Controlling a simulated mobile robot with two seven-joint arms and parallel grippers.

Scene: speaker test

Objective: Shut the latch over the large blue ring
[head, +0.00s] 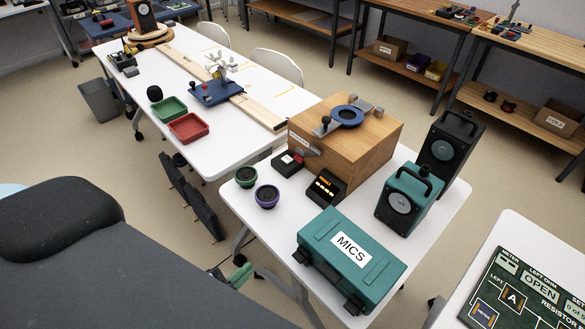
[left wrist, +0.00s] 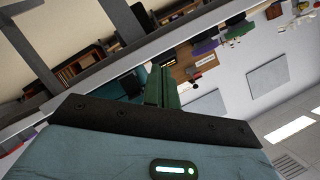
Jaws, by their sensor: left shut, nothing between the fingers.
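The large blue ring (head: 348,117) lies on top of a wooden box (head: 358,140) on the white table in the head view. A grey metal latch piece (head: 323,131) with a black knob sits at the ring's left edge. Another grey piece (head: 361,102) is at its back right edge. I cannot tell whether either reaches over the ring. My left gripper (head: 240,274) is low beside the table's front left edge, well away from the box. Its green fingers show together and empty in the left wrist view (left wrist: 161,86). My right gripper is not in view.
A teal MICS case (head: 350,259), a teal speaker (head: 408,195) and a black speaker (head: 449,147) share the table (head: 280,232). Green and purple-rimmed round pieces (head: 267,196) and small black boxes (head: 327,187) stand in front of the wooden box.

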